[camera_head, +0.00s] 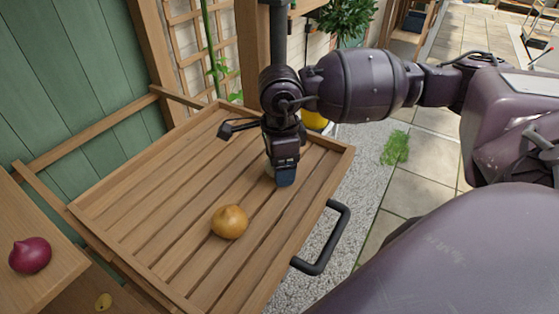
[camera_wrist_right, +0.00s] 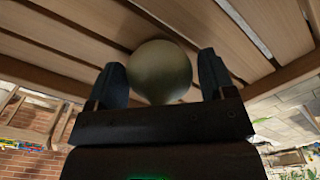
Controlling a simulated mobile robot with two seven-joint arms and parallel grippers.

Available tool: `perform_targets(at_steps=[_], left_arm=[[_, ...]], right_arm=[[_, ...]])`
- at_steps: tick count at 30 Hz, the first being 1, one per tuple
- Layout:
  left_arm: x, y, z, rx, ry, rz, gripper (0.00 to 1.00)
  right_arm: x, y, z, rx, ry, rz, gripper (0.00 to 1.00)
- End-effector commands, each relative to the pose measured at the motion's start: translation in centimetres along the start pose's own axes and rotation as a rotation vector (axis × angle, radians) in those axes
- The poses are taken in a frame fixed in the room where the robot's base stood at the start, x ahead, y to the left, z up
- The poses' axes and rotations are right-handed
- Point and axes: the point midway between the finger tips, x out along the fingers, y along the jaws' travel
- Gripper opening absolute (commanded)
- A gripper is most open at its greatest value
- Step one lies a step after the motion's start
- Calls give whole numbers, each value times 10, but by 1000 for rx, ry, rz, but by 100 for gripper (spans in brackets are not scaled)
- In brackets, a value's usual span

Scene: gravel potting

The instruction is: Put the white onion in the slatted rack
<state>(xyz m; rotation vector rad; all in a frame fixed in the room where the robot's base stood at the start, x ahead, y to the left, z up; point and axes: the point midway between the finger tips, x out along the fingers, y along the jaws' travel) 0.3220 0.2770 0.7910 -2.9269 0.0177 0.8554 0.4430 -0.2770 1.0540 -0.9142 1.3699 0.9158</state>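The slatted rack (camera_head: 140,250) is a wooden tray with a raised rim and a dark handle at its right side. My right gripper (camera_head: 284,178) points down over its right part. A pale round onion, the white onion (camera_wrist_right: 160,72), sits between the two fingers of the right gripper (camera_wrist_right: 162,80) in the right wrist view, close against the slats. The fingers flank it closely; whether they press on it is unclear. In the head view the gripper hides most of it. My left gripper is not in view.
A yellow-brown onion (camera_head: 229,222) lies on the slats in front of the right gripper. A red onion (camera_head: 30,255) sits on a wooden surface at the left. The rack's left and back slats are clear.

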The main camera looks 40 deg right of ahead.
Motion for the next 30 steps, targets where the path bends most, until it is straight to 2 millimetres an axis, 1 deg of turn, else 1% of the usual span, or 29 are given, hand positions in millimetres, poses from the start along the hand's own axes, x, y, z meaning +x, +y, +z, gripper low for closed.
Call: perform_targets(at_steps=[1, 2, 10, 14, 17, 27, 30], left_arm=[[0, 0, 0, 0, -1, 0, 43], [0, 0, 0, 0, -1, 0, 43], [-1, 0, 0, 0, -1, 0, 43], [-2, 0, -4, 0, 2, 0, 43], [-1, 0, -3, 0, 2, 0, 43], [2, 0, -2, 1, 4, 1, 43], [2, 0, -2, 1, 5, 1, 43]], right_arm=[[0, 0, 0, 0, 0, 0, 84], [0, 0, 0, 0, 0, 0, 88], [-1, 0, 0, 0, 0, -1, 88], [-7, 0, 0, 0, -1, -2, 88], [-19, -1, 0, -1, -1, -4, 88], [-84, -1, 0, 0, -1, -5, 88], [-100, -1, 0, 0, -1, -4, 88]])
